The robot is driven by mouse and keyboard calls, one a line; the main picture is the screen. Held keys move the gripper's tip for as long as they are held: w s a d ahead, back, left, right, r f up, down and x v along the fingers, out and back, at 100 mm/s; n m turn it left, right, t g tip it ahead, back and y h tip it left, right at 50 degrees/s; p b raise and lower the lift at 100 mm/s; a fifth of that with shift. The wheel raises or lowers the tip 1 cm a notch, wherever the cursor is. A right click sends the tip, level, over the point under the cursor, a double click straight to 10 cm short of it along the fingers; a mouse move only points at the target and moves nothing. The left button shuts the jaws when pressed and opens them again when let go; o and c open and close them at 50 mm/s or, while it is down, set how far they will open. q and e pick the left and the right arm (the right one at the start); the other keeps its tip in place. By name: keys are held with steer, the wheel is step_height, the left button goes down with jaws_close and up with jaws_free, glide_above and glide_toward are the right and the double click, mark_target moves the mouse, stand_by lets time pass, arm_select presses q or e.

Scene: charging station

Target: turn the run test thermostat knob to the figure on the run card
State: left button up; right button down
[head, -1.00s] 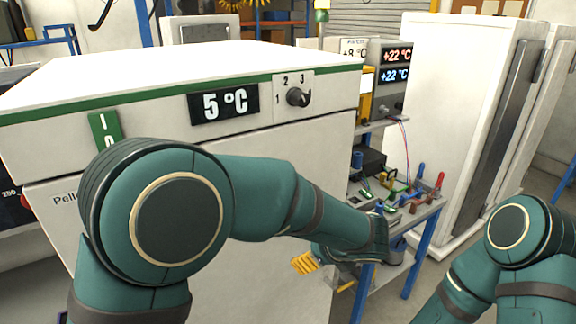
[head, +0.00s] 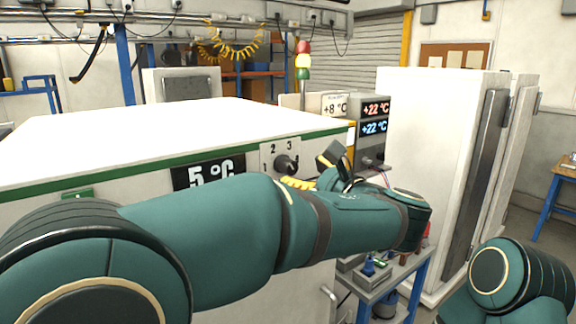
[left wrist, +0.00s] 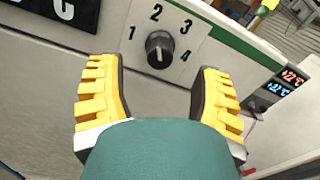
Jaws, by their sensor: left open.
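A black knob (head: 287,164) sits on a white plate marked 1 to 4, on the front of a white cabinet. The left wrist view shows this knob (left wrist: 160,49) close up; its exact setting is hard to read. My left gripper (head: 316,172) is open and empty in front of the cabinet's right end. In the left wrist view its yellow-padded fingers (left wrist: 158,78) stand apart, one either side below the knob, not visibly touching it. A card (head: 335,104) reading +8 °C stands behind; its small heading is unreadable. Beside it, a grey unit (head: 374,142) shows two +22 °C displays. My right gripper is out of view.
The white cabinet (head: 150,129) has a 5 °C display (head: 208,175), partly hidden by my left arm. A blue-legged bench (head: 420,275) with small parts stands to the right, below the grey unit. A tall white cabinet (head: 430,150) stands farther right.

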mark_target(293, 168)
arm_select(q)
steer(key=x, duration=0.5)
steer(key=shift+w+a, duration=0.2)
steer(key=shift+w, duration=0.15)
jaws_close()
